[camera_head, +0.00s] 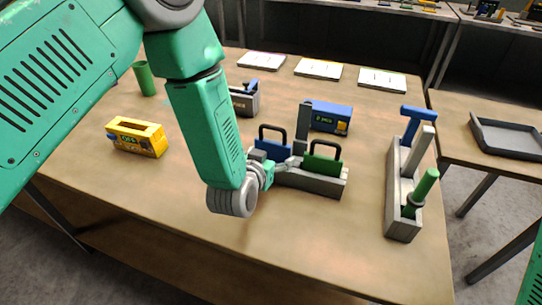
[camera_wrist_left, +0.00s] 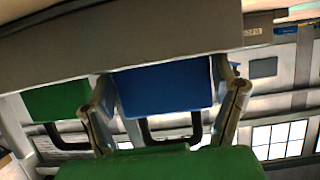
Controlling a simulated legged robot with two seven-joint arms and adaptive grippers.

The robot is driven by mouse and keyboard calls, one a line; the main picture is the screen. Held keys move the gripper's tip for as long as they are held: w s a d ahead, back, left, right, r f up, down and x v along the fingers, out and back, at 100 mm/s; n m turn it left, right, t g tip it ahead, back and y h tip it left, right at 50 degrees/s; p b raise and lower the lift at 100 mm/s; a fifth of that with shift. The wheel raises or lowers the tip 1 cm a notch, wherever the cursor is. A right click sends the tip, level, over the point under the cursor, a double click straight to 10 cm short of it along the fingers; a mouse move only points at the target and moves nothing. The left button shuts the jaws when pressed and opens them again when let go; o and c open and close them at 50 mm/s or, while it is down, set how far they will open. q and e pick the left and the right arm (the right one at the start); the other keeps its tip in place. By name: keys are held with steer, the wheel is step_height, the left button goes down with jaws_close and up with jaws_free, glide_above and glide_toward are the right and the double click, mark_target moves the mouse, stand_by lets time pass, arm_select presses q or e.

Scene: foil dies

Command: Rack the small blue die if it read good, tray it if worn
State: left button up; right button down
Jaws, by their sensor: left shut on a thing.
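The small blue die (camera_head: 272,149) has a black loop handle and sits at the left part of a grey block-like rack (camera_head: 318,181) mid-table. My left gripper (camera_head: 290,163) reaches it from the front and partly hides it. In the left wrist view the blue die (camera_wrist_left: 165,88) is between the two fingers, which are shut on it, with the grey rack (camera_wrist_left: 130,38) right against it. I cannot tell whether it is fully seated. A green die (camera_head: 323,164) with a black handle stands in the rack to its right. My right gripper is out of view.
A dark tray (camera_head: 505,136) lies on the right side table. A grey stand (camera_head: 400,190) with blue and green handled tools is at the right. A yellow box (camera_head: 137,137), a blue box (camera_head: 330,115), a green cup (camera_head: 144,78) and white sheets (camera_head: 318,68) are around. The front table area is clear.

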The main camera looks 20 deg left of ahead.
arm_select(q)
steer(key=shift+f, duration=0.1)
steer(key=o, duration=1.6)
steer(key=v, duration=1.2)
steer(key=shift+d, duration=0.15)
